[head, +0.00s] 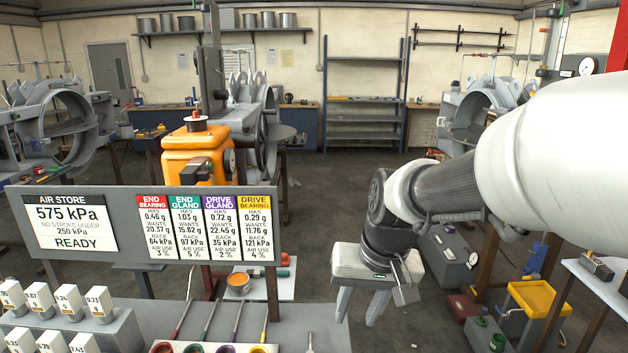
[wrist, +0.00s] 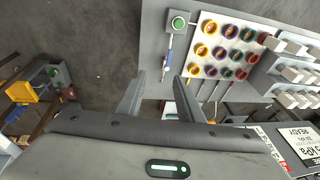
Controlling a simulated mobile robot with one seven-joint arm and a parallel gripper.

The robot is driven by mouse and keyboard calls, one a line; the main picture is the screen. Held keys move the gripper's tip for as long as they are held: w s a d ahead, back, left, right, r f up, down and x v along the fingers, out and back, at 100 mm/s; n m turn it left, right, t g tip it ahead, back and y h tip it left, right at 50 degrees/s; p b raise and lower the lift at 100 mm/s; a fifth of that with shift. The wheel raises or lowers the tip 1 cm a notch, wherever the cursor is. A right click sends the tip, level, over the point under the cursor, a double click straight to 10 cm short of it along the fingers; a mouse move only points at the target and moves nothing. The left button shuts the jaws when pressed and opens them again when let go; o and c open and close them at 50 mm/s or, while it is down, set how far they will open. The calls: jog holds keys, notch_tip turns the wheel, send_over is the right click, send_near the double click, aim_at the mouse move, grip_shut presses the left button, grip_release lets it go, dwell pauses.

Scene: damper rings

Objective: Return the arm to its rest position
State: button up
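My gripper (head: 360,312) hangs pointing down in the head view, to the right of the sign board and above the floor. Its two fingers are apart with nothing between them. In the wrist view, the gripper (wrist: 158,95) also shows its fingers spread and empty. My white and dark grey arm comes in from the right and bends down to the gripper.
The sign board (head: 110,228) shows 575 kPa and READY. Below it is a bench with white-tagged weights and coloured cups (wrist: 222,50). A yellow tray (head: 533,298) and a grey box (head: 450,262) stand right of my gripper. Open floor (head: 340,185) lies behind.

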jog(key=s+d+r+t, duration=0.1)
jog(key=s+d+r, duration=0.2)
jog(key=s, duration=0.3)
jog(key=s+d+r+t+h, duration=0.1)
jog(key=s+d+r, duration=0.2)
jog(key=s, duration=0.4)
jog(key=shift+s+d+t+h, duration=0.25)
jog(key=shift+t+h, duration=0.05)
jog(key=shift+t, duration=0.1)
jog(key=shift+a+r, duration=0.1)
jog(key=shift+a, duration=0.05)
